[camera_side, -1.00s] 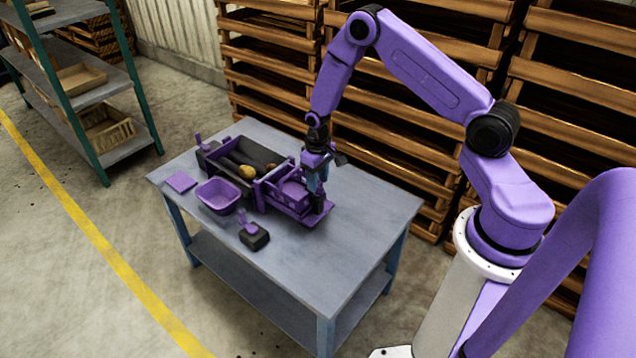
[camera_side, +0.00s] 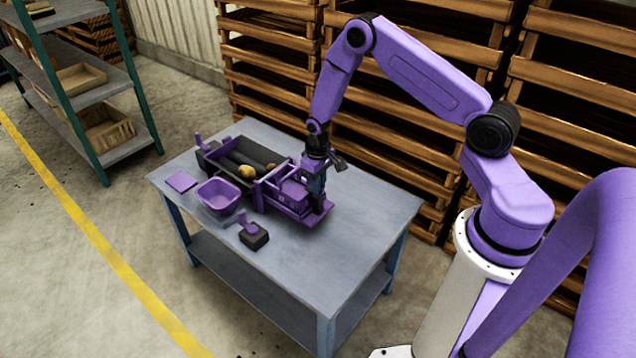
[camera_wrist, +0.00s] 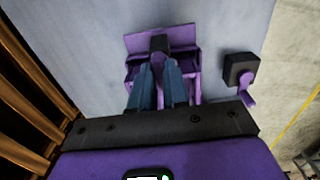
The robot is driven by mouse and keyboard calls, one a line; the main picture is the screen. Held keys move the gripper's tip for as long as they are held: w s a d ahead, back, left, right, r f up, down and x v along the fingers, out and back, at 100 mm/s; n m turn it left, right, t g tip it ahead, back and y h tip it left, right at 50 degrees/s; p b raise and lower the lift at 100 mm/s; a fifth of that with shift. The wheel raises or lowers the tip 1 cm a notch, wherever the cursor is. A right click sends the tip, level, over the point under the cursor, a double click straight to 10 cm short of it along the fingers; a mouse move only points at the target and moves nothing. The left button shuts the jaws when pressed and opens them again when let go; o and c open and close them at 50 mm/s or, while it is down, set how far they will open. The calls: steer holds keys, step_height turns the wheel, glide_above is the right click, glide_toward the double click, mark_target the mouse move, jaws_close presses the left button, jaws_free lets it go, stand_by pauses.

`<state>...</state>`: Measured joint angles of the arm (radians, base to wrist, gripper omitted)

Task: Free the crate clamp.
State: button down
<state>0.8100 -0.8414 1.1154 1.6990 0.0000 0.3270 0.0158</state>
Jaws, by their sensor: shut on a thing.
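The purple crate (camera_side: 292,194) sits at the right end of the dark grader on the table. A flat purple plate (camera_side: 318,214) is at its right end; it also shows in the wrist view (camera_wrist: 180,36). My gripper (camera_side: 317,188) is over this end, pointing down. In the wrist view, the blue fingers of my gripper (camera_wrist: 160,62) are shut on a dark block (camera_wrist: 159,43), which looks like the clamp's handle. The fingers hide its lower part and much of the crate, so I cannot tell whether the clamp is free.
The grader trough (camera_side: 228,152) holds a yellowish potato (camera_side: 246,171). A purple bin (camera_side: 218,195), a purple pad (camera_side: 181,182) and a black-based lever (camera_side: 254,237) stand on the table (camera_side: 340,245). The table's front right is clear. Wooden racks (camera_side: 420,130) stand behind.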

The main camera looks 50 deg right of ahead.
steer(key=shift+n, duration=0.4)
steer(key=n, duration=0.3)
steer(key=shift+n, duration=0.4)
steer(key=n, duration=0.4)
steer(key=shift+n, duration=0.3)
steer(key=n, duration=0.4)
steer(key=shift+n, duration=2.2)
steer(key=c, duration=1.1)
jaws_free()
steer(key=shift+r, duration=0.1)
